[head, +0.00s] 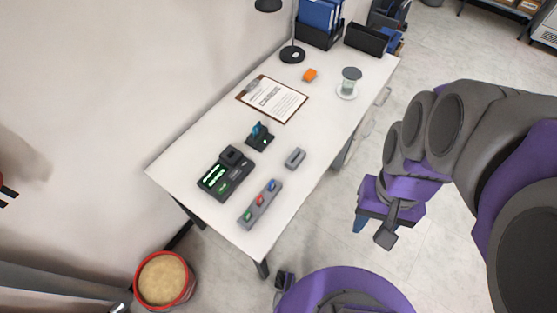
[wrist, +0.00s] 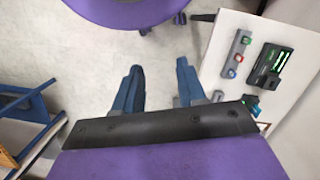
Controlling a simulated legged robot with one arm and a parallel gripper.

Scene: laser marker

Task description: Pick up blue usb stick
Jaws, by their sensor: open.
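The blue usb stick (head: 272,185) stands in a grey holder (head: 246,220) on the white table, at the end farther from the camera. A red stick (head: 260,200) and a green stick (head: 249,215) share the holder. In the wrist view, the holder (wrist: 228,80) is at the upper right, with a small blue piece (wrist: 231,73) at its lower end. My gripper (head: 372,231) is off the table's right side in the head view, apart from the sticks. In the wrist view, its two blue fingers (wrist: 158,66) are spread with only floor between them.
Left of the holder is a black device (head: 226,174) with green lit screens. A black stand with blue parts (head: 259,136), a small grey block (head: 295,158) and a clipboard (head: 272,99) are farther back. A red-rimmed bucket (head: 164,280) stands on the floor.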

